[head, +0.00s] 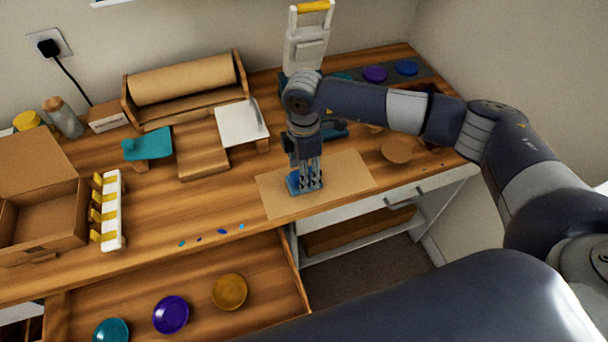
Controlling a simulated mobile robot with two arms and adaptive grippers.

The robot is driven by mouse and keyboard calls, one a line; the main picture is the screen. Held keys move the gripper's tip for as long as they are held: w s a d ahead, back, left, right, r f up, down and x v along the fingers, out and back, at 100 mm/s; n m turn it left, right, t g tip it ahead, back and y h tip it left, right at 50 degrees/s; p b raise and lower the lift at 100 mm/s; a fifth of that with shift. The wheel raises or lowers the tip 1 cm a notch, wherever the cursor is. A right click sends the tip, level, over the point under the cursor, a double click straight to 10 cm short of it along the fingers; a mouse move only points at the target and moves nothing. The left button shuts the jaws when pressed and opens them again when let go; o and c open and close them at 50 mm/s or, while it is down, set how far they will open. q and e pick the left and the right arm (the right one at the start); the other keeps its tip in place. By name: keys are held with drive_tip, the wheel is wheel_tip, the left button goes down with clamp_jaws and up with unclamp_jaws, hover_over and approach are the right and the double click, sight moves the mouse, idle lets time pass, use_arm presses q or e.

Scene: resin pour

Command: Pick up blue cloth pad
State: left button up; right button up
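The blue cloth pad (293,185) lies on a brown paper sheet (348,174) near the front edge of the wooden bench. My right gripper (311,184) reaches down from above with its fingertips at the pad, covering part of it. The fingers look close together, but I cannot tell whether they are closed on the pad. The pad appears to be at the level of the sheet. My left gripper is not in view.
An open drawer (225,265) with several coloured dishes juts out at front left. A white rack with yellow clips (112,210), a cardboard box (40,215) and a paper roll holder (190,85) stand left. A white stand (306,45) is behind my gripper.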

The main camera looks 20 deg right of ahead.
drive_tip(key=shift+f, duration=0.95)
drive_tip(key=shift+c, duration=0.5)
drive_tip(key=c, duration=1.2)
drive_tip(key=shift+o, duration=0.2)
drive_tip(key=shift+r, duration=0.1)
drive_tip(key=shift+r, duration=0.55)
wheel_tip(320, 180, up, 2)
drive_tip(key=shift+s+r+b, duration=0.1)
drive_tip(key=shift+s+b, duration=0.05)
drive_tip(key=shift+b, duration=0.55)
drive_tip(key=s+d+r+b, duration=0.1)
drive_tip(key=s+b, duration=0.2)
drive_tip(key=s, duration=1.2)
drive_tip(key=shift+s+d+r, duration=0.3)
drive_tip(key=shift+d, duration=0.05)
